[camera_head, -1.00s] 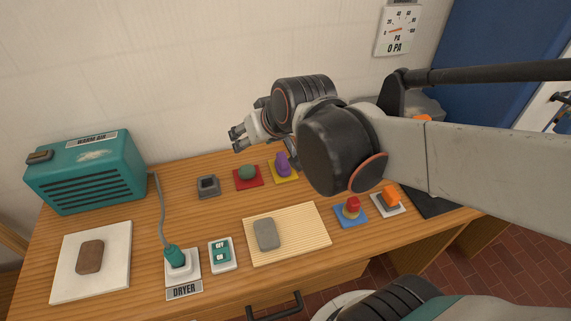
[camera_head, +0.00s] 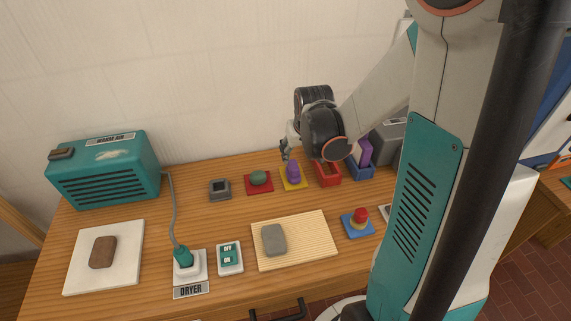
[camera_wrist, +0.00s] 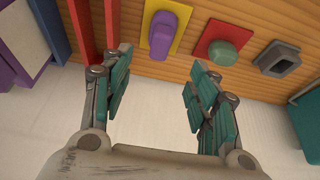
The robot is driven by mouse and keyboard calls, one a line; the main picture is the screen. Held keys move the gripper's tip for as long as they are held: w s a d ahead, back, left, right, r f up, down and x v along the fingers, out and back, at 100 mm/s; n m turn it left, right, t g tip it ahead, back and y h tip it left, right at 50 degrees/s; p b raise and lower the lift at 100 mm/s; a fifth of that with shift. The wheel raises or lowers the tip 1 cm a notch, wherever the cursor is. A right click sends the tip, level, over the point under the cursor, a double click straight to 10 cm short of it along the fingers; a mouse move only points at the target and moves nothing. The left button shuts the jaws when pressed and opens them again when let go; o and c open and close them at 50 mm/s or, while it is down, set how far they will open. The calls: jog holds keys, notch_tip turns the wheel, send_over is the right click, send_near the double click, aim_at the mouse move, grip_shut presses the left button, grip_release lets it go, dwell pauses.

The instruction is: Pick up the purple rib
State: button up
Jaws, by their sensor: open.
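The purple rib (camera_head: 293,172) stands on a yellow mat (camera_head: 303,185) near the back of the wooden table. In the wrist view the purple rib (camera_wrist: 162,33) is at the top, on its yellow mat (camera_wrist: 183,41), ahead of the gap between my fingers. My gripper (camera_head: 286,153) is close above and behind it by the wall in the head view. My gripper (camera_wrist: 160,66) shows two spread finger pads in the wrist view, with nothing between them. Arm links hide part of the gripper in the head view.
Left of the rib is a green lump (camera_head: 259,178) on a red mat, then a grey square holder (camera_head: 219,189). A ribbed board (camera_head: 310,240) lies in front.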

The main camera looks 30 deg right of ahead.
aim_at(294, 165)
jog(key=b+x, duration=0.5)
jog(key=x, duration=0.7)
jog(key=shift+w, duration=0.15)
jog(key=c, duration=1.2)
